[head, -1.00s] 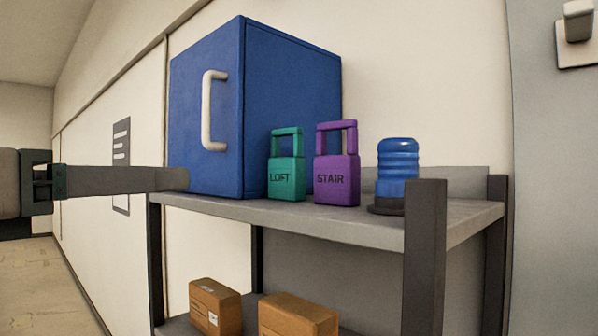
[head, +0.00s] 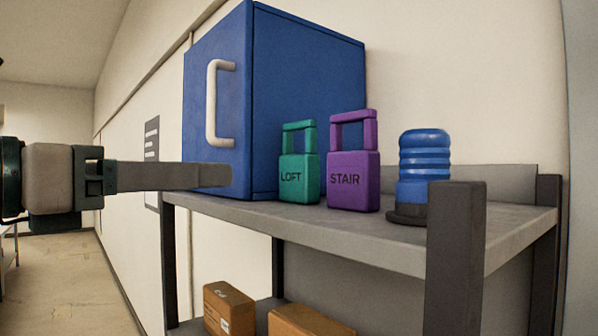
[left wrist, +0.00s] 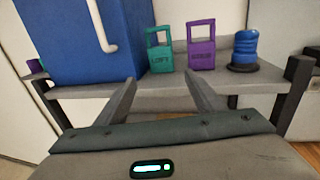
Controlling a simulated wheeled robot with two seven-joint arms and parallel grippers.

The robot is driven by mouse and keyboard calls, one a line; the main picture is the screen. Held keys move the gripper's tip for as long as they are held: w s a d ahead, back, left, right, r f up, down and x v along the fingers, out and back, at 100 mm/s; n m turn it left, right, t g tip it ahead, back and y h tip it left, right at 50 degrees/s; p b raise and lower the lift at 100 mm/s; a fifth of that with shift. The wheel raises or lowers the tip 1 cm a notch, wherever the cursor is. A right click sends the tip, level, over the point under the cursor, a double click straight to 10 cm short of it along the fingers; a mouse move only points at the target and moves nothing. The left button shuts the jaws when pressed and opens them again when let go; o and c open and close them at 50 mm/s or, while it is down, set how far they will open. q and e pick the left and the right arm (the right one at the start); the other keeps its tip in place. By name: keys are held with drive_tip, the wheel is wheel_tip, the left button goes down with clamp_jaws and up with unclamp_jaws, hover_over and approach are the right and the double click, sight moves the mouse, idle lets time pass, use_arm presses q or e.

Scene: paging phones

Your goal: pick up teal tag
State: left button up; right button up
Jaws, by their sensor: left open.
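The teal tag (head: 299,176), marked LOFT, stands upright on the shelf top in the head view, with an open loop handle. It also shows in the left wrist view (left wrist: 159,55). The purple tag (head: 353,181), marked STAIR, stands just right of it and shows in the left wrist view (left wrist: 201,54). My left gripper (head: 225,175) is in front of the shelf, left of the teal tag and apart from it. In the left wrist view its fingers (left wrist: 160,88) are spread and empty, with the teal tag beyond the gap. My right gripper is not in view.
A blue cabinet (head: 303,90) with a pale handle stands left of and behind the teal tag. A blue ribbed object (head: 424,160) on a dark base stands at the right. The shelf (head: 450,230) has dark posts. Cardboard boxes (head: 229,308) sit on the lower level.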

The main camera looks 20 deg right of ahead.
use_arm(q)
drive_tip(key=p, duration=0.3)
approach(292, 170)
drive_tip(key=x, duration=0.3)
drive_tip(key=shift+w+d+f, duration=0.2)
drive_tip(key=shift+w+d+r+p, duration=0.1)
drive_tip(key=shift+d+p, duration=0.1)
drive_tip(key=shift+d, duration=0.1)
drive_tip(key=shift+w+d+r+p, duration=0.1)
drive_tip(key=shift+w+d+p, duration=0.1)
drive_tip(key=shift+d, duration=0.1)
drive_tip(key=p+x, duration=0.1)
drive_tip(key=x, duration=0.2)
drive_tip(key=shift+p, duration=0.3)
drive_tip(key=shift+w+d, duration=0.25)
drive_tip(key=shift+d, duration=0.2)
drive_tip(key=shift+a, duration=0.1)
drive_tip(key=c, duration=0.8)
